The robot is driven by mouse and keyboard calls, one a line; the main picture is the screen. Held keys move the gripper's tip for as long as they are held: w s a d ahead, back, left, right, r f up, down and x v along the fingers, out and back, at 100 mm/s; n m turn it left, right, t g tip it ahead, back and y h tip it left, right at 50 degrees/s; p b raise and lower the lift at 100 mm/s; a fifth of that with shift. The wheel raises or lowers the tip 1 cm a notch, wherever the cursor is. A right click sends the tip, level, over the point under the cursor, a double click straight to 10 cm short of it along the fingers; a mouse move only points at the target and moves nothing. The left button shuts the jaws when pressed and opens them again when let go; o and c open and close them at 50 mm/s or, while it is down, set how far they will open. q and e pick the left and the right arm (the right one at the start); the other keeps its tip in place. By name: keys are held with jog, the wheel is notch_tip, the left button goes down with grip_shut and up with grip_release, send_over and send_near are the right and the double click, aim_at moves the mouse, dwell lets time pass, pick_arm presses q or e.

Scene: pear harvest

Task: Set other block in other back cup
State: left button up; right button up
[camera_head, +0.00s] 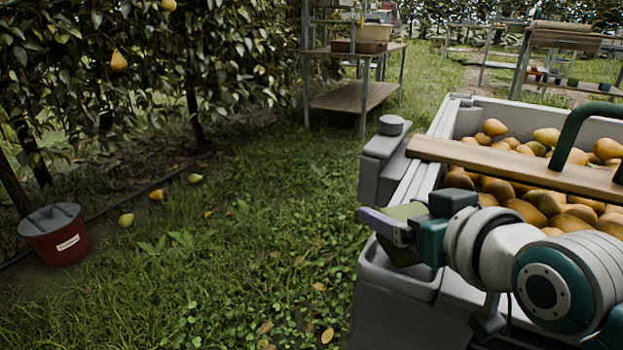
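My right gripper (388,226) reaches in from the right, over the near left corner of the grey bin (422,172). A lavender strip shows at its tip and an olive-green piece (405,211) lies against it. I cannot tell whether these are fingers or a held block, nor whether the gripper is open or shut. My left gripper is not in view. I see no clearly recognisable block or back cup. A grey round-topped fitting (395,125) stands on the bin's left side. Small coloured containers (572,84) on the far right table are too small to identify.
Pears (545,203) fill the bin under a wooden board (520,166) and a green handle (580,130). A red bucket (56,250) stands at the left. Shelves (355,95) stand behind. Several fallen pears lie by the hedge; the middle grass is mostly open.

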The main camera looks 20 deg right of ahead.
aim_at(416, 208)
jog(key=shift+o, duration=1.1)
jog(key=shift+r, duration=0.2)
jog(key=s+r+p, duration=0.2)
jog(key=shift+s+a+r, duration=0.1)
jog(key=shift+s, duration=0.3)
jog(key=s+a+n+g+p, duration=0.1)
jog(key=s+a+g, duration=0.2)
jog(key=s, duration=0.7)
jog(key=s+a+f+n+g+y+p, duration=0.1)
jog(key=s+a+n+g+p, duration=0.1)
jog(key=s+g, duration=0.4)
jog(key=s, duration=0.4)
jog(key=shift+s+a+g, duration=0.35)
jog(key=shift+a+g, duration=0.05)
